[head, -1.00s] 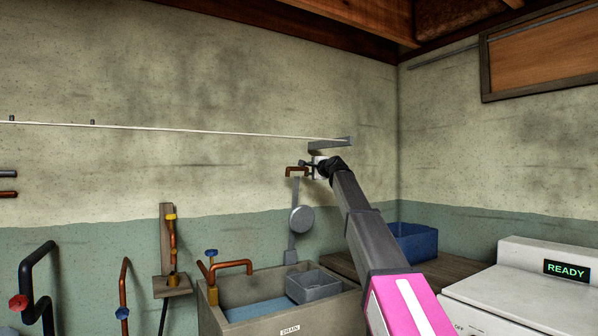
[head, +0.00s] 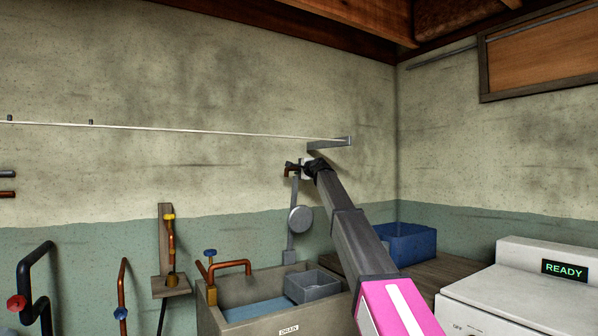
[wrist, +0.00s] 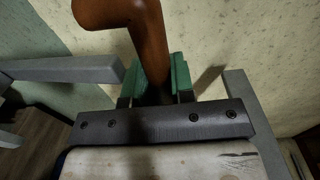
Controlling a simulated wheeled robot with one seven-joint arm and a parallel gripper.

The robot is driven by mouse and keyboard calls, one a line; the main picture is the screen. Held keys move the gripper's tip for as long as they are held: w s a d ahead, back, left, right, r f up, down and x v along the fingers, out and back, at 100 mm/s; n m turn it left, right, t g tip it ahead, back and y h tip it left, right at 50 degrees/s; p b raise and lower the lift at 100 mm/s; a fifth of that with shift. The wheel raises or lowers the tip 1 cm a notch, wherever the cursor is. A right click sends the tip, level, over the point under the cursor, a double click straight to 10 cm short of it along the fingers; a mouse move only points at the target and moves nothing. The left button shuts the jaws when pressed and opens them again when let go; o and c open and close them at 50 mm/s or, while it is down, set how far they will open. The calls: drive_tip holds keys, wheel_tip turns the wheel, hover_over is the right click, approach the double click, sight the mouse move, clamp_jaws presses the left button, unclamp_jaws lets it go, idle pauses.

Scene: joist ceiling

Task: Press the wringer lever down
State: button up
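The wringer lever is a bent copper-brown bar at the top of a grey post (head: 293,220) on the wall behind the sink; its end shows left of my gripper in the head view. My gripper (head: 295,166) is at the lever. In the wrist view the brown lever (wrist: 152,50) runs up between the two green-padded fingertips of my gripper (wrist: 155,85), then bends left at the top. The pads lie close on both sides of the bar. Whether they press on it I cannot tell. A round grey disc (head: 300,220) sits on the post below.
A sink (head: 240,318) with a grey basin (head: 313,286) stands below. A blue bin (head: 408,243) sits on a wooden counter (head: 440,272). A white machine (head: 520,300) reading READY is at the right. A line (head: 170,129) runs along the wall to a grey bracket (head: 330,144).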

clamp_jaws()
drive_tip(key=shift+s+d+f, duration=0.1)
drive_tip(key=shift+s+d, duration=0.15)
drive_tip(key=shift+s, duration=0.2)
drive_tip(key=s+d+f, duration=0.7)
drive_tip(key=s, duration=0.3)
drive_tip(key=s+d+f, duration=0.6)
drive_tip(key=s+f, duration=0.1)
drive_tip(key=s, duration=0.3)
drive_tip(key=s+d+f+t+y, duration=0.1)
drive_tip(key=s+d+f, duration=0.1)
drive_tip(key=f, duration=0.7)
drive_tip(key=s+d+f+t+y, duration=0.1)
drive_tip(key=s+d+f+t, duration=0.1)
drive_tip(key=f, duration=0.7)
drive_tip(key=s+d+f+t+y, duration=0.1)
drive_tip(key=s+d+f, duration=0.1)
drive_tip(key=f, duration=0.8)
drive_tip(key=shift+s+t, duration=0.4)
drive_tip(key=shift+s, duration=0.5)
